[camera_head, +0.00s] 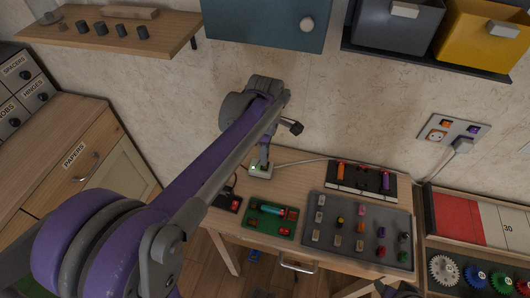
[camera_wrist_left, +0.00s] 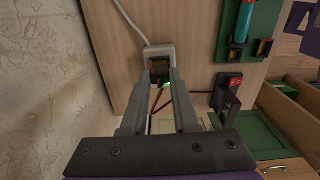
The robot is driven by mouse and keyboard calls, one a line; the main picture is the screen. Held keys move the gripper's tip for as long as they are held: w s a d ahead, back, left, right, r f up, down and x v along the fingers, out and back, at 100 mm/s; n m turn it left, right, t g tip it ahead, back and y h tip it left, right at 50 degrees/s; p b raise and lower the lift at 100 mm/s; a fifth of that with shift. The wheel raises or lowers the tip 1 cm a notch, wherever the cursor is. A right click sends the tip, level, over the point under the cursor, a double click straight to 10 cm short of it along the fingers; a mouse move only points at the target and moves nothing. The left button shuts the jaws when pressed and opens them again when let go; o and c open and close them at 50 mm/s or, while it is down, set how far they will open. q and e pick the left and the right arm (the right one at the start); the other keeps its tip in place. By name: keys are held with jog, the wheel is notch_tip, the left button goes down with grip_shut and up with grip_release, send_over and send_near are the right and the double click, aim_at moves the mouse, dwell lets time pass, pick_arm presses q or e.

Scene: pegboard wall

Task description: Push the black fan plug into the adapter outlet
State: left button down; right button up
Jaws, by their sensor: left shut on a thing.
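The white adapter (camera_head: 262,173) lies at the back left of the wooden desk, with a white cable running right from it. It also shows in the left wrist view (camera_wrist_left: 158,48). My left gripper (camera_wrist_left: 160,76) has its fingertips at the adapter's face, shut on the small black plug (camera_wrist_left: 158,68). A thin reddish-brown cord hangs below the plug. A green light glows beside the plug. The fingers partly hide the plug, and I cannot tell how deep it sits. In the head view my left gripper (camera_head: 264,158) reaches down to the adapter.
A black box with red parts (camera_head: 228,203) stands close by, beside a green board (camera_head: 270,220). A grey tray (camera_head: 345,250) with several small pieces and a black rack (camera_head: 350,182) lie to the right. The wall outlet (camera_head: 437,135) holds a white plug.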

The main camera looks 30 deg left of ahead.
pick_arm(q)
jog(key=shift+f+b, duration=0.55)
jog(key=shift+f, duration=0.35)
jog(key=c, duration=0.6)
grip_release()
jog(key=shift+r+p, duration=1.85)
jog(key=shift+r, duration=0.7)
